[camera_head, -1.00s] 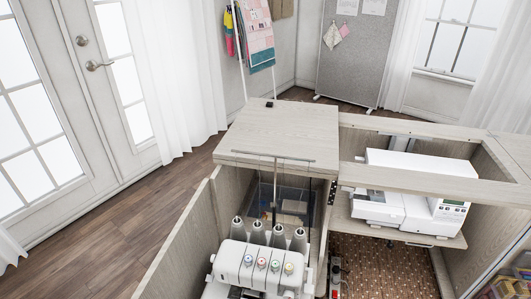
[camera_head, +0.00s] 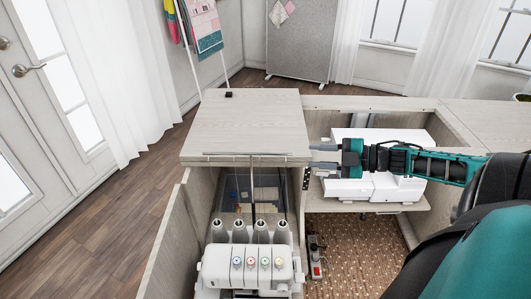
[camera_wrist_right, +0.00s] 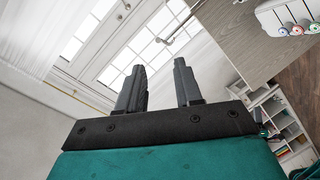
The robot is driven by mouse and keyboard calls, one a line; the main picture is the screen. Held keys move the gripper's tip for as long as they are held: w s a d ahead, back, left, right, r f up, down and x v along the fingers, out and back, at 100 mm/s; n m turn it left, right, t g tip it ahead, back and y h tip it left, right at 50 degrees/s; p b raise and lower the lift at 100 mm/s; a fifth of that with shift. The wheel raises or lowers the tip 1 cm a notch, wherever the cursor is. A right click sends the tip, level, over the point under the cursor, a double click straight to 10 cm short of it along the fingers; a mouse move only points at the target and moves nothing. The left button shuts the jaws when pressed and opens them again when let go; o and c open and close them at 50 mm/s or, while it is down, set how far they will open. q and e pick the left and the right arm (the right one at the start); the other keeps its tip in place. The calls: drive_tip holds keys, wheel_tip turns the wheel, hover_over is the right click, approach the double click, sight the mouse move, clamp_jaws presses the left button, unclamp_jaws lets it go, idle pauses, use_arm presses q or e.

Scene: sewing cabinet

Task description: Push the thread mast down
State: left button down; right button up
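The thread mast (camera_head: 253,191) is a thin dark upright pole behind the thread cones of the white serger (camera_head: 246,268). Its thin horizontal crossbar (camera_head: 235,155) is raised to about the height of the cabinet top's front edge in the head view. My right gripper (camera_head: 316,156) comes in from the right, its fingers pointing left, apart and empty. It appears to the right of the mast, not touching it. The right wrist view shows the two fingers (camera_wrist_right: 160,72) spread with nothing between them; part of the serger shows at top right there. My left gripper is not in view.
The wooden cabinet top (camera_head: 247,121) lies behind the mast. A white sewing machine (camera_head: 374,184) sits on a shelf at the right, partly hidden by my right arm. Several grey thread cones (camera_head: 240,232) stand on the serger. A red-switched power strip (camera_head: 316,262) lies right of it.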

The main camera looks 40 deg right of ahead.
sight(281, 154)
drive_tip(key=b+x, duration=0.2)
drive_tip(key=x, duration=0.8)
drive_tip(key=shift+x, duration=0.95)
drive_tip(key=shift+c, duration=0.4)
drive_tip(key=shift+f, duration=0.1)
clamp_jaws()
